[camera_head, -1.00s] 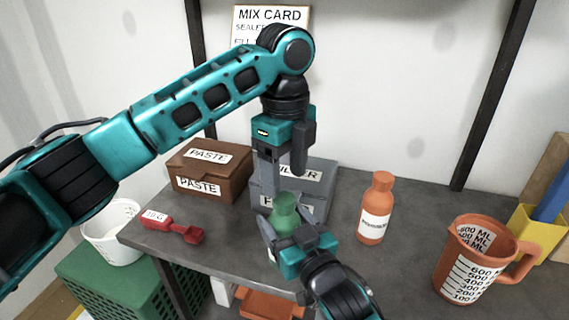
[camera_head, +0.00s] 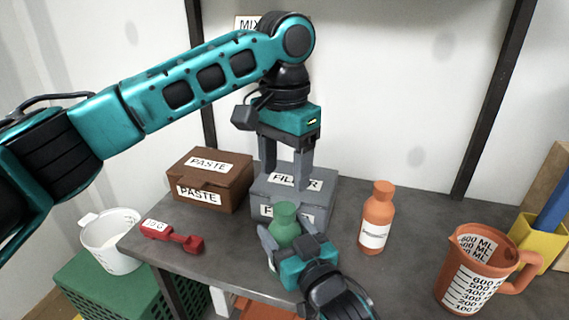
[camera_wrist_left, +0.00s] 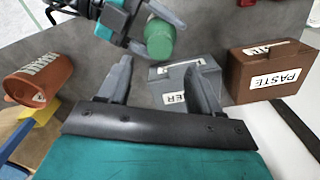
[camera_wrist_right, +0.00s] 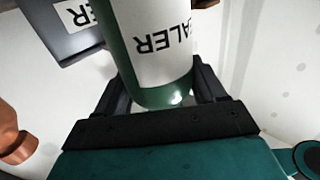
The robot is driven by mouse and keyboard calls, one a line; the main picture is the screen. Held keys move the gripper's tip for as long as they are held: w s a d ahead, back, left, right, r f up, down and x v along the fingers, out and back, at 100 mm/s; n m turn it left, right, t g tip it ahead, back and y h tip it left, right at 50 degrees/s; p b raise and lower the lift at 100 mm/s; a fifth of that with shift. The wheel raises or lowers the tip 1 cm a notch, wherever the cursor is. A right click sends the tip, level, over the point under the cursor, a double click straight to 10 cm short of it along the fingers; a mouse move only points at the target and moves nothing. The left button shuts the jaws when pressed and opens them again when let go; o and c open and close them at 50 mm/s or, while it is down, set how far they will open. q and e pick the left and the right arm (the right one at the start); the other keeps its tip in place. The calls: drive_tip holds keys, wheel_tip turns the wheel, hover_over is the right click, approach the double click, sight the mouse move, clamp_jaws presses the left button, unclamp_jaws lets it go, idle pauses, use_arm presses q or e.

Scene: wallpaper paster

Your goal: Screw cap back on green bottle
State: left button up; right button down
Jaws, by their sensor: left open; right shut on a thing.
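The green bottle (camera_head: 284,232) stands upright at the front of the grey table. A green cap-shaped top (camera_head: 285,208) sits on its neck; I cannot tell how tight it is. It also shows end-on in the left wrist view (camera_wrist_left: 160,40). My right gripper (camera_head: 290,243) is shut around the bottle's body. The right wrist view shows its white label (camera_wrist_right: 155,42) between the fingers. My left gripper (camera_head: 286,176) is open and empty above and behind the bottle top, fingers pointing down. The left wrist view shows nothing between its fingers (camera_wrist_left: 160,82).
A grey filler box (camera_head: 318,196) stands behind the bottle, with a brown paste box (camera_head: 238,178) to its left. An orange bottle (camera_head: 376,215) and an orange measuring jug (camera_head: 470,270) stand right. The table between orange bottle and jug is clear.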

sight(284, 208)
use_arm(q)
drive_tip(key=shift+n, duration=0.3)
drive_tip(key=shift+f, duration=4)
drive_tip(key=c, duration=1.1)
drive_tip(key=o, duration=1.3)
drive_tip(key=shift+c, duration=0.2)
drive_tip(key=shift+r, duration=0.15)
wheel_tip(284, 208, up, 12)
